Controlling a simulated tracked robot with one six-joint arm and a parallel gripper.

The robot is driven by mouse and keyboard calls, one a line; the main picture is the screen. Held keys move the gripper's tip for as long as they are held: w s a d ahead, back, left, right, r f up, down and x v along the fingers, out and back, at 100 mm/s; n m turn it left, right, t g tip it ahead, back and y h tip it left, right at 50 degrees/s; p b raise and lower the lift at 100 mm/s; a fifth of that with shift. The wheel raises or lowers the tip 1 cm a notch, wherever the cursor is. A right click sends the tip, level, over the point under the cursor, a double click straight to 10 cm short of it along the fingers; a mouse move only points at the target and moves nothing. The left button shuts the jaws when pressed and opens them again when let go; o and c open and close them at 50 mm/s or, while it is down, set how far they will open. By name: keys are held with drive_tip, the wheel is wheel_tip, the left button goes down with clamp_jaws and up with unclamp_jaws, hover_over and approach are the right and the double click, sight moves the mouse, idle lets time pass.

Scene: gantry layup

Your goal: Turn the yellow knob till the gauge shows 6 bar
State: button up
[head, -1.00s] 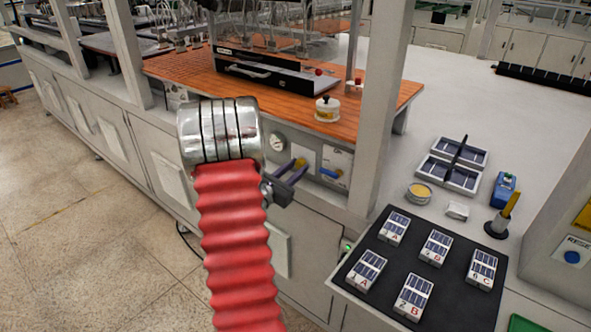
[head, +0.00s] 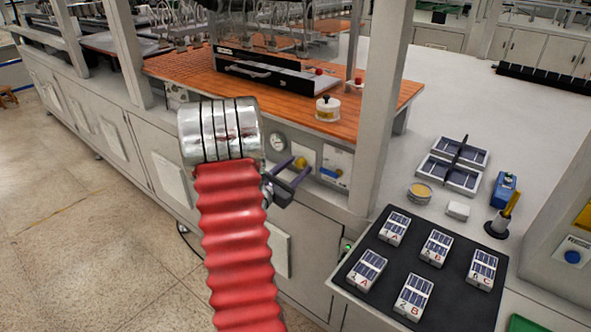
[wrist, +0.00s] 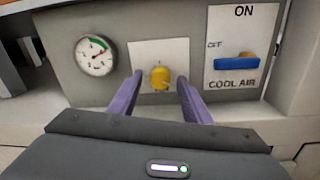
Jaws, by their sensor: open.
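The yellow knob (wrist: 160,77) sits on a pale plate on the grey panel. It also shows in the head view (head: 300,163). My gripper (wrist: 159,86) is open, with one purple finger on each side of the knob and a visible gap to each. In the head view my gripper (head: 302,167) is in front of the panel, by the knob. The round gauge (wrist: 95,55) is left of the knob, with a white face, a green arc at the upper right and a red mark or needle. Its numbers are too small to read surely.
Right of the knob is a blue lever (wrist: 237,63) on a plate marked ON, OFF and COOL AIR. An orange worktop (head: 370,117) overhangs the panel, with a white pot (head: 327,109) near its edge. A post (head: 380,100) stands to the right.

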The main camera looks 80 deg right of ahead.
drive_tip(key=v, duration=1.4)
drive_tip(key=shift+d, duration=0.15)
idle(0.5)
